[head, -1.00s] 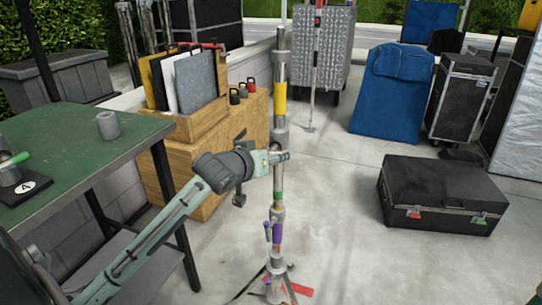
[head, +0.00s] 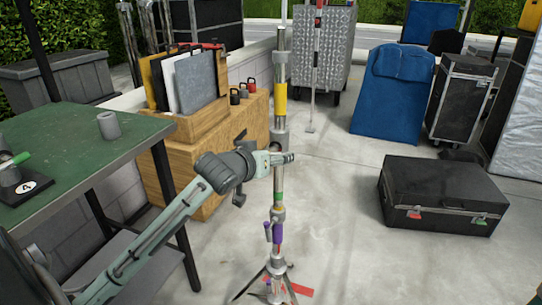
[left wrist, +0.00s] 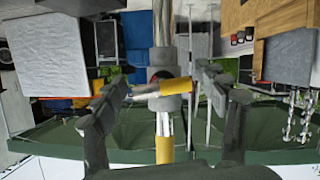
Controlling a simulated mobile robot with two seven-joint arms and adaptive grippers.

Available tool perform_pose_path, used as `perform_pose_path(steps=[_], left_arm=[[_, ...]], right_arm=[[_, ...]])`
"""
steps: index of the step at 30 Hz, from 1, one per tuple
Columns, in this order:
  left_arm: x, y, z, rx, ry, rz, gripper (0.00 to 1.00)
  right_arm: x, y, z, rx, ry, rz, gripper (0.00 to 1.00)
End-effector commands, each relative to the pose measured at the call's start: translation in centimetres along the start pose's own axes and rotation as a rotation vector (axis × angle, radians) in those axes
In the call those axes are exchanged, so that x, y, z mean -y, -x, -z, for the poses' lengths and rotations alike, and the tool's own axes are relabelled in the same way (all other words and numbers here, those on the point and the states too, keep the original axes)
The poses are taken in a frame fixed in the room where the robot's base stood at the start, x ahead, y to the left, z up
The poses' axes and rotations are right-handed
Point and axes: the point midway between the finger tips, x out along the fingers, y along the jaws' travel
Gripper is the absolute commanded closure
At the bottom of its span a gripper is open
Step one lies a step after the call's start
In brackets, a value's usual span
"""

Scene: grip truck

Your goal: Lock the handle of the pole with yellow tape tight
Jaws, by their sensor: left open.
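The pole with yellow tape (head: 280,92) stands upright on a tripod stand. In the left wrist view its yellow tape (left wrist: 164,150) shows low in the picture. A grey collar with a short handle (left wrist: 172,87) lies across the pole there, between my fingers. My left gripper (head: 291,158) is at the pole, just below its grey middle collar (head: 280,140). In the left wrist view my open left gripper (left wrist: 165,88) has one finger on each side of the collar and handle. I cannot tell whether the fingers touch it. The right gripper is not in view.
A green table (head: 75,150) is at left, a wooden crate (head: 205,165) behind my arm. A black case (head: 440,190) lies at right. The floor between pole and case is clear.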

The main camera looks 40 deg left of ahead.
Motion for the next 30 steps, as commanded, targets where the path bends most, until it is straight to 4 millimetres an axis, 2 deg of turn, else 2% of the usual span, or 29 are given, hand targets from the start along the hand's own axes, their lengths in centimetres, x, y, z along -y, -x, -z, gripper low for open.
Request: perform_pose_path(steps=[5,15,18,30], left_arm=[[0.0,0.5,-0.1,0.001,0.000,0.000,0.28],[0.0,5.8,-0.1,0.001,0.001,-0.001,0.28],[0.0,6.9,-0.1,0.001,0.001,-0.001,0.28],[0.0,7.5,0.0,0.000,0.000,0.000,0.28]], right_arm=[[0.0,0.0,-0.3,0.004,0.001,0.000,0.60],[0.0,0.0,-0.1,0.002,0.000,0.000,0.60],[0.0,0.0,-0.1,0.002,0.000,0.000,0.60],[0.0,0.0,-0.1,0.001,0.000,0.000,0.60]])
